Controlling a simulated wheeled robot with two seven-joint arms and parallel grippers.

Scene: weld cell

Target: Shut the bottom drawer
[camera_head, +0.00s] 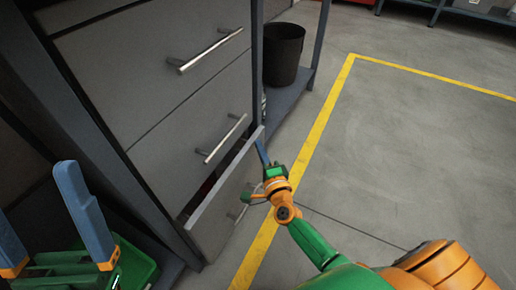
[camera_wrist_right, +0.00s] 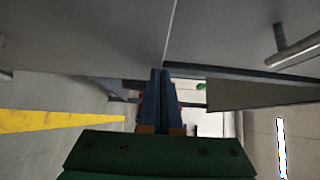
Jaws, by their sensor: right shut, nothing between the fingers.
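The bottom drawer (camera_head: 231,186) of the grey cabinet stands partly open. Its front sticks out, with a dark gap behind its top edge and a bar handle low on its face. My right gripper (camera_head: 260,149) is shut and empty at the far end of the drawer front, close to its top edge; I cannot tell whether it touches. In the right wrist view its blue fingers (camera_wrist_right: 161,88) are together, near the panel edge and the gap. My left gripper (camera_head: 48,228) is open and empty at the lower left, apart from the drawer.
The upper drawers (camera_head: 165,70) are closed, with bar handles (camera_head: 208,50) sticking out. A black bin (camera_head: 284,52) stands on a low shelf beyond the cabinet. A cabinet post runs beside the drawers. The floor right of the yellow line (camera_head: 327,112) is clear.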

